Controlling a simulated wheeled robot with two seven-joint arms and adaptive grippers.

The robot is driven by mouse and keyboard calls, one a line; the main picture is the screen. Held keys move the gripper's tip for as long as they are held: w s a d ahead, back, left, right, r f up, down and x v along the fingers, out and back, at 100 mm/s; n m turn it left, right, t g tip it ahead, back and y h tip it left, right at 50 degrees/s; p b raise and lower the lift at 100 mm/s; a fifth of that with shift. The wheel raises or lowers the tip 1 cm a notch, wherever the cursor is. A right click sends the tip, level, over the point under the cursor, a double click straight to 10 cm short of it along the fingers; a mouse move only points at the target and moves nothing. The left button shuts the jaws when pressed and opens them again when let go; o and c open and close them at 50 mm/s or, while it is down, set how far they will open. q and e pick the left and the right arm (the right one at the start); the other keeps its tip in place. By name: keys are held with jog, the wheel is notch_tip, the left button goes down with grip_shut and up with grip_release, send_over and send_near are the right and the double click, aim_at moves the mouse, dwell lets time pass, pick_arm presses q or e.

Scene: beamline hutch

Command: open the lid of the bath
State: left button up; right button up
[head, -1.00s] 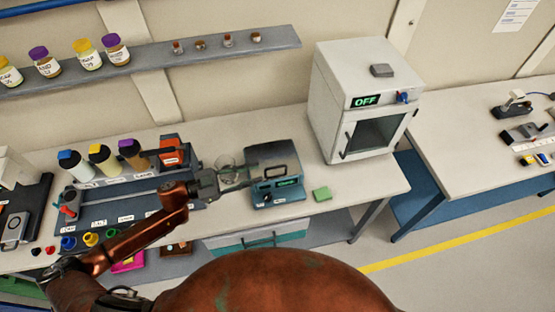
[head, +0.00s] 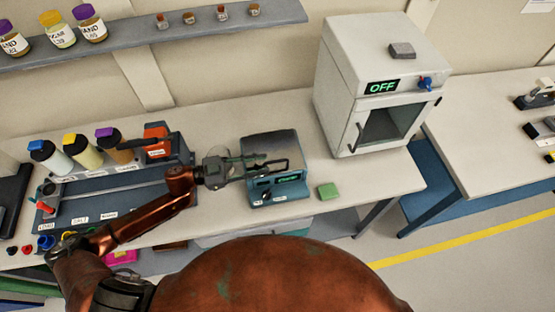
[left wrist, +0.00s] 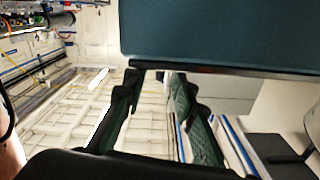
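The bath (head: 290,190) is a small teal box with a grey lid (head: 268,146) and a lit green display on its front. It stands on the bench at the middle of the head view, and the lid looks closed. A dark handle (head: 276,168) shows at the lid's front. My left gripper (head: 262,160) is at the bath's left front, its green-grey fingers close to the handle; I cannot tell whether they touch it. In the left wrist view the two fingers (left wrist: 158,90) are apart with nothing visible between them, and a teal surface (left wrist: 220,30) fills the top right. My right gripper is not in view.
A white oven (head: 365,85) marked OFF stands right of the bath. A green block (head: 328,191) lies just right of the bath. Left are a rack with bottles (head: 82,150) and an orange item (head: 157,140). A shelf (head: 160,35) runs above.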

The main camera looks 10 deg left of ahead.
aim_at(284, 160)
pick_arm(q)
jog(key=x, duration=0.6)
grip_shut()
dwell(0.7)
